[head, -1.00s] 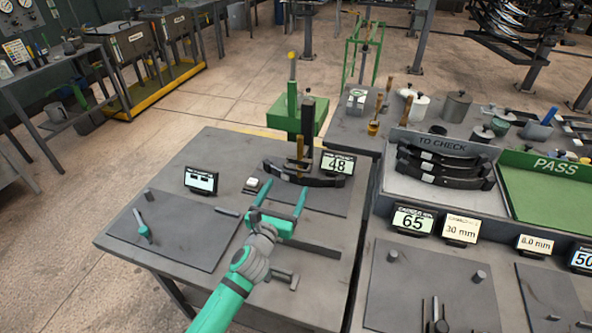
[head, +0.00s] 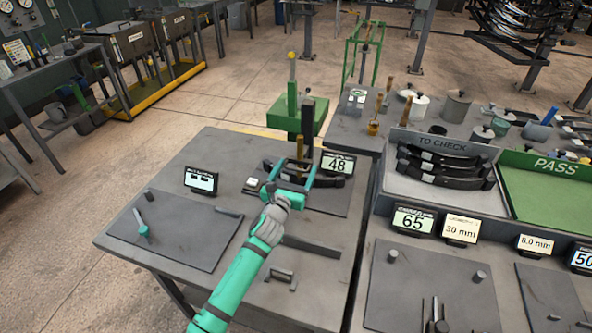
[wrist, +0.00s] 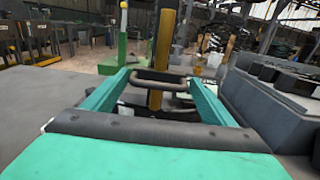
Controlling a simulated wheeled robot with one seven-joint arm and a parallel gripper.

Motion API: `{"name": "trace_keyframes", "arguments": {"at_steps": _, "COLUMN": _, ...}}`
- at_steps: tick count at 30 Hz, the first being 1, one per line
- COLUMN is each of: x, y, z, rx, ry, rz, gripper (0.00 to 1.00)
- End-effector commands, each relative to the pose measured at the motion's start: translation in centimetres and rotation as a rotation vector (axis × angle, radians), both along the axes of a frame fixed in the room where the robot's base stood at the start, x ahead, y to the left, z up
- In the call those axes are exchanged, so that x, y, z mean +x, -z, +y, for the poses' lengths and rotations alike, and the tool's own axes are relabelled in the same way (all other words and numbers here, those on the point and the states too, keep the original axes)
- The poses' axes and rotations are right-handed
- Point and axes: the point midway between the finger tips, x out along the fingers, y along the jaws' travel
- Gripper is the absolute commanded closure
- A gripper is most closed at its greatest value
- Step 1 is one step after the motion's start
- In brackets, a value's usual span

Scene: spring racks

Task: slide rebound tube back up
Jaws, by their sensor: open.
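The rebound tube (head: 299,150) is a slim upright brass-coloured tube beside a dark column (head: 308,125) on a green stand. In the wrist view the tube (wrist: 161,40) stands ahead, roughly centred between my fingers, with a grey handle-like bar (wrist: 172,84) across it. My teal gripper (head: 291,172) is open. Its two fingers point at the tube and appear to reach either side of it; I cannot tell whether they touch the bar.
A display reading 48 (head: 337,163) stands close right of the tube. A smaller screen (head: 201,180) is at left. The TO CHECK rack (head: 442,143) with spring leaves and the green PASS tray (head: 545,195) are at right.

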Motion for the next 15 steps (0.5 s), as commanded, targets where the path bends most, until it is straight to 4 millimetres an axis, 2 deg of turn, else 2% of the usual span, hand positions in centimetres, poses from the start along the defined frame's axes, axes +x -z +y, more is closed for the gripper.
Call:
{"name": "trace_keyframes", "arguments": {"at_steps": 7, "x": 0.07, "y": -0.01, "z": 0.0, "rx": 0.0, "ry": 0.0, "rz": 0.0, "gripper": 0.22}}
{"name": "trace_keyframes", "arguments": {"at_steps": 8, "x": 0.06, "y": -0.01, "z": 0.0, "rx": 0.0, "ry": 0.0, "rz": 0.0, "gripper": 0.24}}
{"name": "trace_keyframes", "arguments": {"at_steps": 13, "x": 0.05, "y": 0.0, "z": -0.04, "rx": 0.0, "ry": 0.0, "rz": 0.0, "gripper": 0.65}}
{"name": "trace_keyframes", "arguments": {"at_steps": 15, "x": 0.05, "y": -0.02, "z": -0.08, "rx": 0.0, "ry": 0.001, "rz": 0.0, "gripper": 0.69}}
